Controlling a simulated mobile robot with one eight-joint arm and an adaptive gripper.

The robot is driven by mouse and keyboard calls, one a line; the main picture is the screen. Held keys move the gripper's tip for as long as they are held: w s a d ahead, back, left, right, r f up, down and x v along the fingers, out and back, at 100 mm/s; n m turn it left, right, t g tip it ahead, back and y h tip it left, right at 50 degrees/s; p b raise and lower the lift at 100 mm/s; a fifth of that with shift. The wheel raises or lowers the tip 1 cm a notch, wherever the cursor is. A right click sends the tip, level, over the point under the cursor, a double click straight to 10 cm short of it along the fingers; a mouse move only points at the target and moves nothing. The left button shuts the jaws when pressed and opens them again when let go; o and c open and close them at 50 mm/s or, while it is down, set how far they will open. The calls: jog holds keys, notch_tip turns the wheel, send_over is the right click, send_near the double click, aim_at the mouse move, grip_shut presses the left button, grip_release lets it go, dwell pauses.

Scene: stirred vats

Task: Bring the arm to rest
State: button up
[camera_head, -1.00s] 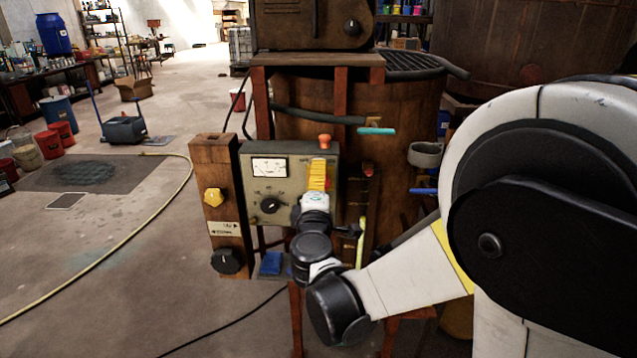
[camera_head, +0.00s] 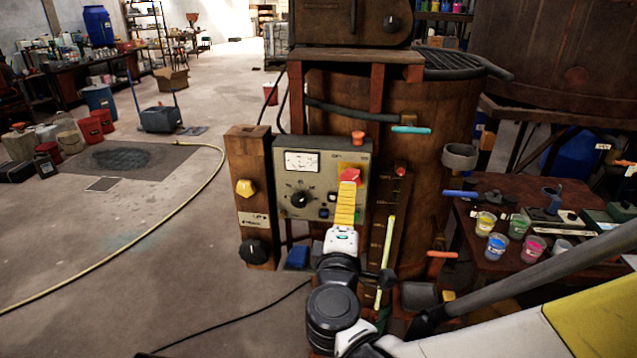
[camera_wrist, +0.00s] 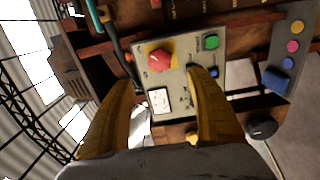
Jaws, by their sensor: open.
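My gripper (camera_head: 347,200) reaches toward the grey control panel (camera_head: 330,205) on the vat's stand, with its yellow fingers seen from behind in the head view. In the wrist view the two yellow fingers of my gripper (camera_wrist: 160,95) stand wide apart with nothing between them, and the panel (camera_wrist: 178,115) lies beyond them. A red knob on a yellow plate (camera_wrist: 160,58) and a green button (camera_wrist: 211,42) show on it. In the head view the red knob (camera_head: 349,176) is just above the fingertips. I cannot tell whether they touch the panel.
A wooden post with a yellow knob (camera_head: 244,188) stands left of the panel. The rusty vat (camera_head: 425,120) is behind. A table with paint cups (camera_head: 497,245) stands at right.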

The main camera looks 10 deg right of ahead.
jog(key=s+d+f+m+g, duration=0.3)
jog(key=d+m+g, duration=0.15)
jog(key=d, duration=0.25)
jog(key=s+a+f+m+g+y, duration=0.1)
jog(key=s+f+m+g+y, duration=0.1)
jog(key=s+m, duration=0.3)
jog(key=s+a+f+m+g+y, duration=0.2)
jog(key=s+f+m+g+y, duration=0.1)
jog(key=s, duration=0.7)
jog(key=shift+f+m+g+y, duration=0.15)
jog(key=shift+m+g+y, duration=0.2)
jog(key=shift+m, duration=0.5)
